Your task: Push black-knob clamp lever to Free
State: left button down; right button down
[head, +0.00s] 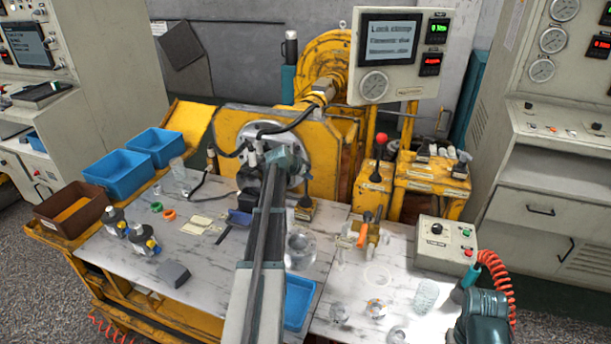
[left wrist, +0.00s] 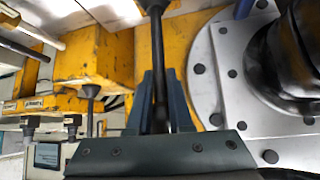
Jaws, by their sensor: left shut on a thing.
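A dark, straight lever rod (left wrist: 157,45) runs down from the top of the left wrist view, between the fingers of my left gripper (left wrist: 159,88). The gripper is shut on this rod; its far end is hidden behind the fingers. In the head view my left gripper (head: 286,158) is at the front of the yellow machine, by the round metal flange (head: 262,137). A short black lever (head: 305,199) on a small yellow base stands just right of my arm there. I cannot tell whether it is the held rod. No Free marking is readable. My right gripper is not seen.
A red-knob lever (head: 381,140) stands to the right on a yellow block. A grey control box (head: 446,244) sits at the table's right. Blue bins (head: 118,178) and small parts lie left. Another dark-topped lever (left wrist: 90,92) shows left of the fingers in the wrist view.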

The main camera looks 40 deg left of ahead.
pick_arm(q)
jog(key=shift+w+a+r, duration=0.1)
jog(key=shift+w, duration=0.1)
jog(key=c, duration=0.8)
grip_release()
jog(key=shift+c, duration=0.2)
jog(key=shift+s, duration=0.1)
jog(key=p+v, duration=0.9)
jog(key=v, duration=0.4)
jog(key=shift+s+r+p, duration=0.15)
jog(key=shift+r+p, duration=0.15)
jog(key=shift+p, duration=0.1)
jog(key=shift+s+f, duration=0.1)
